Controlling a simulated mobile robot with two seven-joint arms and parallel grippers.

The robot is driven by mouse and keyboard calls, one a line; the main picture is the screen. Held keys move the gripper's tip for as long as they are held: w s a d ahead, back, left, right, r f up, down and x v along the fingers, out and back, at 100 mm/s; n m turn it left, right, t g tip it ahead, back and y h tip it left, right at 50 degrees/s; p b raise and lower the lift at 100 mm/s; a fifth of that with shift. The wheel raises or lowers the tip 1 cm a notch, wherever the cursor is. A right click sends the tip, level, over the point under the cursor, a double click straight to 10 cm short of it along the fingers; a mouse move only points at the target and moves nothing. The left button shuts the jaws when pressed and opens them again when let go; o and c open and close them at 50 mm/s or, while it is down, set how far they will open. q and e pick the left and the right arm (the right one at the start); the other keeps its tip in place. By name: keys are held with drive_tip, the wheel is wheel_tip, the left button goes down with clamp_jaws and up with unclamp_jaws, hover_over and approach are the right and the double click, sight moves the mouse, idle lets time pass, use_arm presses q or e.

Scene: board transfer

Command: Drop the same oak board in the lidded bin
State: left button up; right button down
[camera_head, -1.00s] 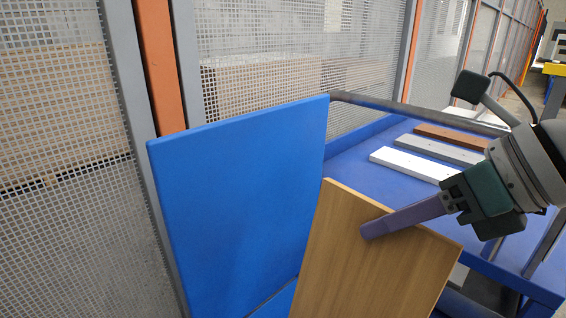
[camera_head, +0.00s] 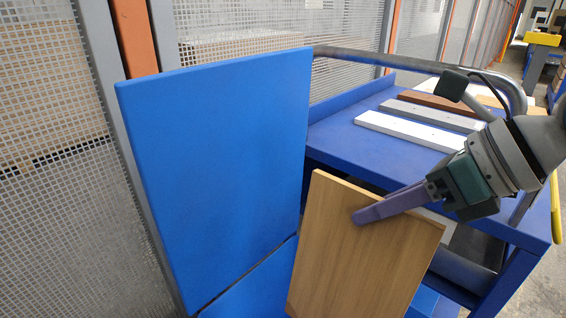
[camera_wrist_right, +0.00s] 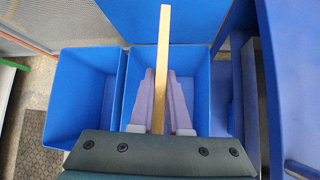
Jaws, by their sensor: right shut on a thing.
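The oak board (camera_head: 345,250) is a light wood panel held upright by my right gripper (camera_head: 375,212). In the right wrist view the gripper (camera_wrist_right: 162,100) has its two purple fingers shut on the board (camera_wrist_right: 164,50), seen edge-on. Below the board in that view is an open blue bin (camera_wrist_right: 200,75), with a second blue bin (camera_wrist_right: 85,95) to its left. In the head view a raised blue lid (camera_head: 215,160) stands behind and left of the board. The board hides part of the bin there. My left gripper is out of view.
A blue cart (camera_head: 340,150) with a grey rail stands behind the board on the right. White (camera_head: 408,132), grey (camera_head: 430,115) and brown boards (camera_head: 440,102) lie on it. A mesh fence (camera_head: 60,200) runs along the left.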

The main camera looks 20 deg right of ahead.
sight(428, 255)
drive_tip(key=shift+f+b, duration=4.15)
drive_tip(key=shift+f, duration=1.55)
drive_tip(key=c, duration=0.8)
unclamp_jaws()
drive_tip(key=p+v, duration=0.4)
drive_tip(key=v, duration=0.6)
